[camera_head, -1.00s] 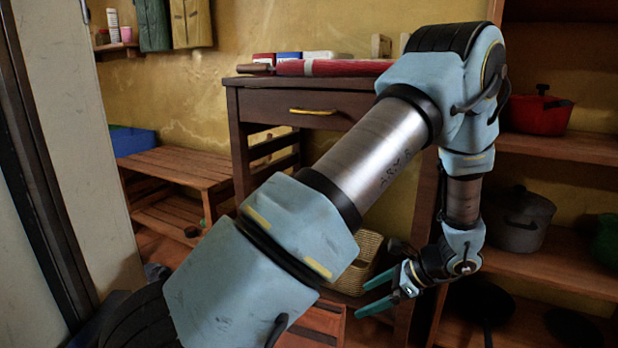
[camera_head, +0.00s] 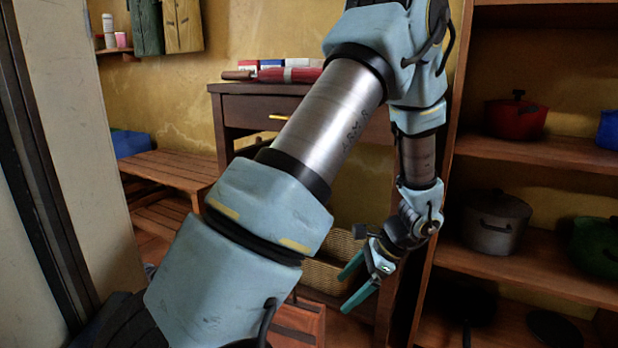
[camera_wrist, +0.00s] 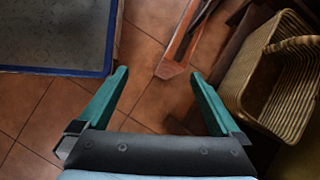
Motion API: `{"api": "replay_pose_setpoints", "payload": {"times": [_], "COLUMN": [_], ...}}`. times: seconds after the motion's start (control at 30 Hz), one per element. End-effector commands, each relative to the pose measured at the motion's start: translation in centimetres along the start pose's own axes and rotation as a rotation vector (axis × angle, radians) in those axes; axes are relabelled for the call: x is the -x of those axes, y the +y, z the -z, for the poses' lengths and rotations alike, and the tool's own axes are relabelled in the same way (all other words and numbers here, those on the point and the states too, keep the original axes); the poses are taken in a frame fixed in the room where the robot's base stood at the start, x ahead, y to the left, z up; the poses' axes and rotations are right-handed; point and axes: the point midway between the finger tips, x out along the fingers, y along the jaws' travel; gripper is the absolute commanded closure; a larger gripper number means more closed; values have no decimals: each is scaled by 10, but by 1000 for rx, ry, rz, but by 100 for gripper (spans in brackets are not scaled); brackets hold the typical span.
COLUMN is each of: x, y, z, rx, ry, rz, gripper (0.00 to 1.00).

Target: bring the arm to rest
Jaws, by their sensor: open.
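My gripper (camera_head: 352,279) is at the lower middle of the head view, with its two teal fingers apart and nothing between them. My arm rises from the lower left, bends at the top and hangs down to the gripper. In the wrist view my gripper (camera_wrist: 158,100) is open over the tiled floor (camera_wrist: 145,65). Neither finger visibly holds anything.
A wicker basket (camera_wrist: 275,75) lies close to the right finger. A dark mat with a blue edge (camera_wrist: 50,35) is at upper left. Shelves with a red pot (camera_head: 516,118) and a grey pot (camera_head: 493,222) stand right. A drawer table (camera_head: 240,110) stands behind the arm.

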Motion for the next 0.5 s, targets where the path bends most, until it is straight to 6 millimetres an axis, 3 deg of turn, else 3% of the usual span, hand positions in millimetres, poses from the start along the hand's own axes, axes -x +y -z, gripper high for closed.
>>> {"api": "replay_pose_setpoints", "payload": {"times": [0.17,0.4,0.5], "x": [13,37,44], "y": [1,13,19], "z": [-49,-137,-165], "rx": [232,758,959], "ry": [108,320,390], "rz": [-99,-271,-320], "gripper": [0,0,0]}}
